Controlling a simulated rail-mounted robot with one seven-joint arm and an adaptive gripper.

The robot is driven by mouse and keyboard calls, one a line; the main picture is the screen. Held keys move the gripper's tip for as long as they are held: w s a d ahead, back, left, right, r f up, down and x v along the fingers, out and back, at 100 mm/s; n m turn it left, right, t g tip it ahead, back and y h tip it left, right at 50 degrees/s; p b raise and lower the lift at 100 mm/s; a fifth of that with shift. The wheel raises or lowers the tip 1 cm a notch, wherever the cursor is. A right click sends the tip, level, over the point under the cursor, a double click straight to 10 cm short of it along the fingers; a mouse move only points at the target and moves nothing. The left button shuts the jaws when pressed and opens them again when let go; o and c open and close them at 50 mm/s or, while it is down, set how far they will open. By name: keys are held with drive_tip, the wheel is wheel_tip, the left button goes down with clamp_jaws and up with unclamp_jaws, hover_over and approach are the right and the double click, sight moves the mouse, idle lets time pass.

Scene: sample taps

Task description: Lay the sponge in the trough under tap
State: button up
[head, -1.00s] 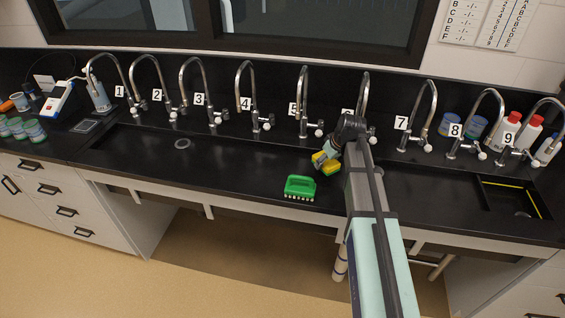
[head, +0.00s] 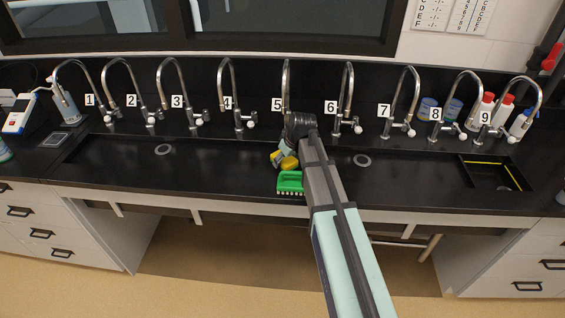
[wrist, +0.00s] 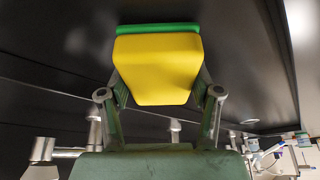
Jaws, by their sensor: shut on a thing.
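The sponge (head: 290,163), yellow with a green layer, is held in my gripper (head: 283,155). In the wrist view the sponge (wrist: 158,68) sits between the two fingers (wrist: 160,92), its green layer at the far side. A row of curved metal taps, labelled 1 to 9, stands along the back.
Round drains show at left (head: 163,149) and right (head: 362,160). A deeper basin (head: 490,172) with yellow lines is at far right. Bottles (head: 503,110) stand behind taps 8 and 9.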

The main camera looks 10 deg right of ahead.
drive_tip(key=shift+a+f, duration=0.1)
drive_tip(key=shift+f, duration=0.2)
drive_tip(key=o, duration=1.1)
drive_tip(key=shift+r, duration=0.1)
drive_tip(key=b+v, duration=0.2)
drive_tip(key=v, duration=1)
drive_tip(key=shift+s+r, duration=0.1)
drive_tip(key=shift+r, duration=0.05)
